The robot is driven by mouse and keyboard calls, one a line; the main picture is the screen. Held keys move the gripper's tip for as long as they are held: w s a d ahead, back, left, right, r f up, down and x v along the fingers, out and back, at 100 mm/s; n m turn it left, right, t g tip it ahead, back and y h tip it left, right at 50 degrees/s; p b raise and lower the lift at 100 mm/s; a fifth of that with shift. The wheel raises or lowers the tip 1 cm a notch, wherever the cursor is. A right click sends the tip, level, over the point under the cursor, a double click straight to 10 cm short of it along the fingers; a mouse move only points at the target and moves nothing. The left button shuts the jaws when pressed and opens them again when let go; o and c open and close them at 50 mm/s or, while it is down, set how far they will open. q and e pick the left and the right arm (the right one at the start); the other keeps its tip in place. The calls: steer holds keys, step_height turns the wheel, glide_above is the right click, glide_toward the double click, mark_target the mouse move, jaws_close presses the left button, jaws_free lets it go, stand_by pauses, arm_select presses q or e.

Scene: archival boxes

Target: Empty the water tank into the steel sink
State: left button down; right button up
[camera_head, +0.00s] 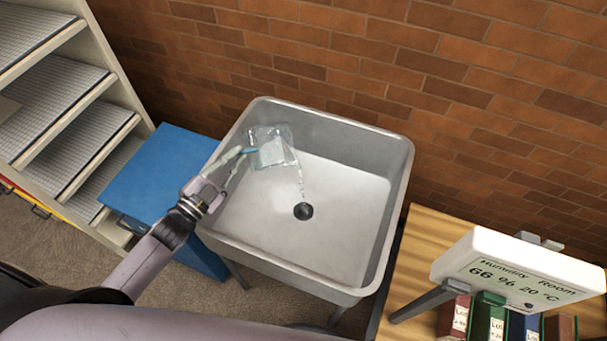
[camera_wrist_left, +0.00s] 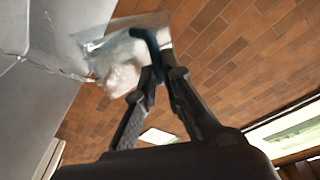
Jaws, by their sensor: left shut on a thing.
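The steel sink (camera_head: 345,205) stands against the brick wall, with a dark round drain (camera_head: 303,211) in its floor. The clear water tank (camera_head: 272,148) is tilted over the sink's back left part. A thin stream of water (camera_head: 301,182) runs from it down toward the drain. My right gripper is not in view.
A blue cabinet (camera_head: 160,172) stands left of the sink, beside shelves (camera_head: 62,100). The sink's right half is clear.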

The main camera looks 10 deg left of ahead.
arm_select(q)
steer(key=shift+s+d+m, duration=0.1)
steer(key=shift+d+m, duration=0.1)
steer(key=shift+m, duration=0.1)
steer(key=shift+s+d+r+m, duration=0.2)
steer(key=shift+d+r+m, duration=0.3)
steer(key=shift+r+m, duration=0.3)
stand_by(0.6)
steer(key=shift+d, duration=0.1)
steer(key=shift+s+d+r+m+h, duration=0.2)
steer(key=shift+m+h, duration=0.1)
steer(key=shift+m, duration=0.2)
steer(key=shift+d+r, duration=0.1)
steer(key=shift+s+d+r+m+t, duration=0.2)
steer(key=shift+d+r+m, duration=0.2)
steer(key=shift+m, duration=0.3)
steer(key=shift+s+d+r+m+t, duration=0.15)
steer(key=shift+d+r+m, duration=0.2)
steer(key=shift+m, duration=0.35)
steer(key=shift+d, duration=0.2)
